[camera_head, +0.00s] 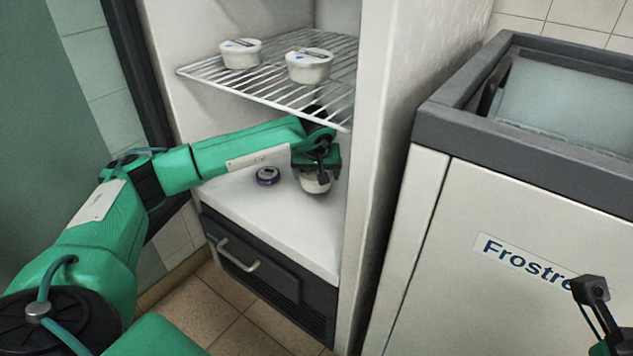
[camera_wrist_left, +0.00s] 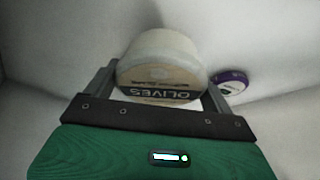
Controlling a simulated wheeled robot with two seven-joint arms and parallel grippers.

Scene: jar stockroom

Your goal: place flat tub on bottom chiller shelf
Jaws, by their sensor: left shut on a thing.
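My left gripper (camera_head: 317,170) reaches into the open chiller, below the wire shelf. It is shut on a pale, round flat tub (camera_head: 314,183). In the left wrist view the tub (camera_wrist_left: 160,52) sits between the two fingers, with a dark "OLIVES" label facing the camera. The tub is just above or on the white bottom chiller shelf (camera_head: 262,212), near its right side; I cannot tell whether it touches. Part of the tub is hidden by the gripper. A bit of my right gripper (camera_head: 591,291) shows at the lower right edge; its jaw state is unclear.
A small purple-rimmed tub (camera_head: 268,176) stands on the bottom shelf left of the held tub. Two white tubs (camera_head: 240,54) (camera_head: 309,66) stand on the wire shelf (camera_head: 270,92) above my arm. A chest freezer (camera_head: 520,190) stands at the right. The bottom shelf's front is clear.

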